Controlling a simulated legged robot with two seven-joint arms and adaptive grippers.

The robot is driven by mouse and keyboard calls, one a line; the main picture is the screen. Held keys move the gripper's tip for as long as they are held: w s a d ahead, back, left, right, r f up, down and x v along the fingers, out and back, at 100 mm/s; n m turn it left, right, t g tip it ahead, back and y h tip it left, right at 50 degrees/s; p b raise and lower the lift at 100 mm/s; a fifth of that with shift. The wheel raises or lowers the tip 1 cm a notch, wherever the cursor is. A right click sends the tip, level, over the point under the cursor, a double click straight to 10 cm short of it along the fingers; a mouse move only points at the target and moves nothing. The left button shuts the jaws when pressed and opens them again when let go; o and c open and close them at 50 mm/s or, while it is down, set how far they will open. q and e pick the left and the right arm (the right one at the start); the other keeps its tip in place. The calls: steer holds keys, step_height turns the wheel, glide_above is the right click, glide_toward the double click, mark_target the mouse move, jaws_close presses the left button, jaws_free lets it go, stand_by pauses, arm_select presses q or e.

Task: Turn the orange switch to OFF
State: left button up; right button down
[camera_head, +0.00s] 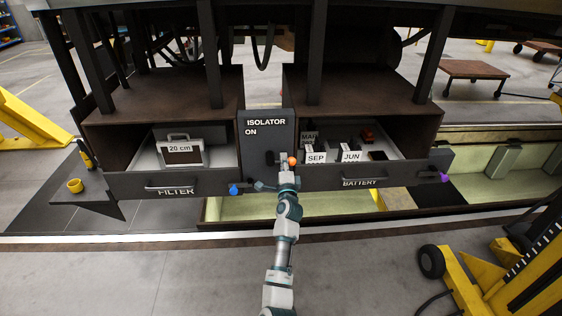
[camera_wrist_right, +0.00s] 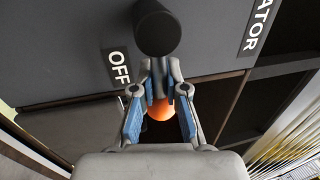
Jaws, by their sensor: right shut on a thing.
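The orange switch knob (camera_head: 292,160) sticks out to the right of its black hub (camera_head: 270,157) on the dark isolator box (camera_head: 265,137). The box reads ISOLATOR and ON above the hub. My left gripper is not in view.
An open FILTER drawer (camera_head: 135,184) stands left of the box, an open BATTERY drawer (camera_head: 400,178) right of it. Yellow equipment (camera_head: 490,285) stands at lower right.

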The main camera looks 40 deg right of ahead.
steer(key=shift+s+d+f, duration=0.2)
steer(key=shift+d+f, duration=0.05)
steer(key=shift+f, duration=0.05)
steer(key=c, duration=1.2)
jaws_free()
steer(key=shift+s+r, duration=0.15)
steer(key=shift+s, duration=0.15)
steer(key=shift+s+d, duration=0.1)
steer(key=shift+d, duration=0.1)
steer(key=shift+s+a, duration=0.1)
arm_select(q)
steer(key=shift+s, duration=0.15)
arm_select(e)
steer(key=v, duration=1.1)
steer(key=shift+s+a, duration=0.2)
steer(key=shift+a, duration=0.15)
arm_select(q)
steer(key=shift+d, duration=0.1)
arm_select(e)
steer(key=shift+d+f, duration=0.2)
steer(key=shift+d, duration=0.05)
